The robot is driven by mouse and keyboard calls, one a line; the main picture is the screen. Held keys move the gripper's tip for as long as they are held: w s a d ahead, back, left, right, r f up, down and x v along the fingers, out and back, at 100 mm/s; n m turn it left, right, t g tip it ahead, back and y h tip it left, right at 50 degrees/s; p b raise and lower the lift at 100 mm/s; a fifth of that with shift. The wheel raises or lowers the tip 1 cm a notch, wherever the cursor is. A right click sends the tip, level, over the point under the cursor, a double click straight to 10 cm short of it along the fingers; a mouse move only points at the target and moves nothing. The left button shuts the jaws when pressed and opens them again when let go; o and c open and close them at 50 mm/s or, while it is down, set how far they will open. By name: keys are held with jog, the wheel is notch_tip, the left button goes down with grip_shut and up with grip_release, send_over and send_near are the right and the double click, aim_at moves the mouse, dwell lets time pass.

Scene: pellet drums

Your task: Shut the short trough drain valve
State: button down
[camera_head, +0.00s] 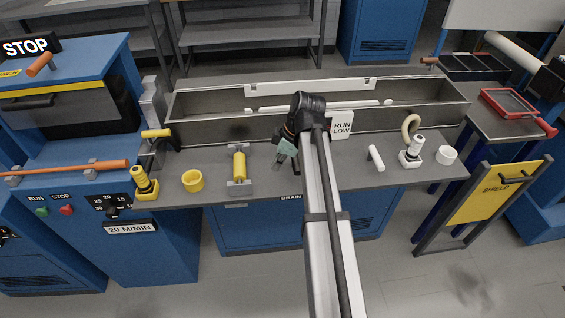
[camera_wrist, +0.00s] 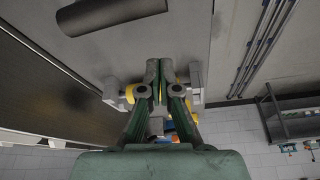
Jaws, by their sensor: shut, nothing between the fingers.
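A long grey metal trough (camera_head: 210,105) runs along the back of the counter. A black DRAIN label (camera_head: 291,197) is on the counter's front edge, partly hidden by my arm. I cannot make out a drain valve for certain; a yellow-handled lever (camera_head: 156,133) stands at the trough's left end. My gripper (camera_head: 277,166) is shut and empty above the counter, just right of a yellow roller in grey end brackets (camera_head: 239,166). In the wrist view, yellow and grey parts (camera_wrist: 130,94) show behind my closed fingers (camera_wrist: 160,85), which hide their middle.
A RUN SLOW sign (camera_head: 341,125) stands behind my arm.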

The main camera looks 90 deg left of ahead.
jog(key=b+v, duration=0.2)
jog(key=v, duration=0.8)
jog(key=shift+a, duration=0.3)
jog(key=shift+w+f, duration=0.1)
